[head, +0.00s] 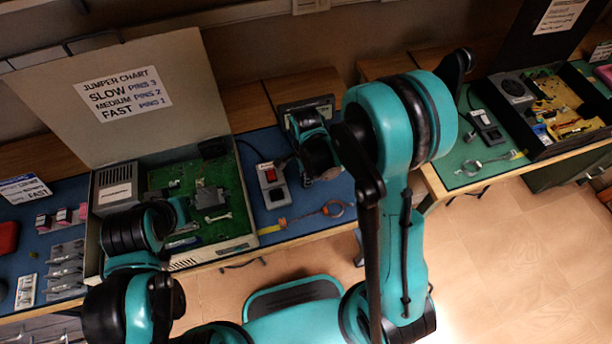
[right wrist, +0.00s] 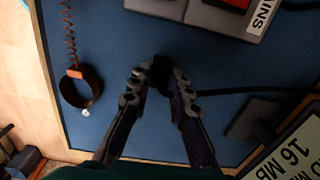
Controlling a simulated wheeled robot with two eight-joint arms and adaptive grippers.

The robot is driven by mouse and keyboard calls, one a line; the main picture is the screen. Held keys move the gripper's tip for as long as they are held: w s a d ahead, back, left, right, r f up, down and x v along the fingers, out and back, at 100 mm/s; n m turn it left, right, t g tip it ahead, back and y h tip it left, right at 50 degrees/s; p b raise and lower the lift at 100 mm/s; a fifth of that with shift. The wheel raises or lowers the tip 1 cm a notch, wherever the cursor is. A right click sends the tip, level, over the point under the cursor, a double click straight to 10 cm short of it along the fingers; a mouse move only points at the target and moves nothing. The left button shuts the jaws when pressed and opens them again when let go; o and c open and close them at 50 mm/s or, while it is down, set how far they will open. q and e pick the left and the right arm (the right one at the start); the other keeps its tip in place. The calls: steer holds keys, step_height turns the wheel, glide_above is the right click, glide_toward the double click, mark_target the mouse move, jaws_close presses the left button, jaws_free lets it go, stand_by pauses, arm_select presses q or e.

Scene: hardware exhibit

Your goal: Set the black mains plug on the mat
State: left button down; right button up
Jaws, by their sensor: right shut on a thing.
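My right gripper (right wrist: 160,85) is shut on the black mains plug (right wrist: 161,72), which shows as a dark block between the fingertips in the right wrist view. The blue mat (right wrist: 225,65) lies beneath; I cannot tell whether the plug touches it. A black cable (right wrist: 235,91) runs to the right. In the head view my right gripper (head: 328,174) is over the blue mat (head: 262,222), right of the grey mains switch box (head: 273,188); the plug is hidden there. My left arm is over the open case, its fingers not clearly visible.
The mains box (right wrist: 222,18) is close by in the right wrist view. A wrist strap with a coiled cord (right wrist: 80,88) lies at left, near the bench edge. An open computer case (head: 247,243) stands left in the head view. A second bench with a green mat (head: 460,178) is at right.

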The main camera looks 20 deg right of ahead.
steer(key=shift+f, duration=0.1)
steer(key=shift+f, duration=0.15)
steer(key=o, duration=0.9)
steer(key=shift+c, duration=0.2)
steer(key=shift+r, duration=0.2)
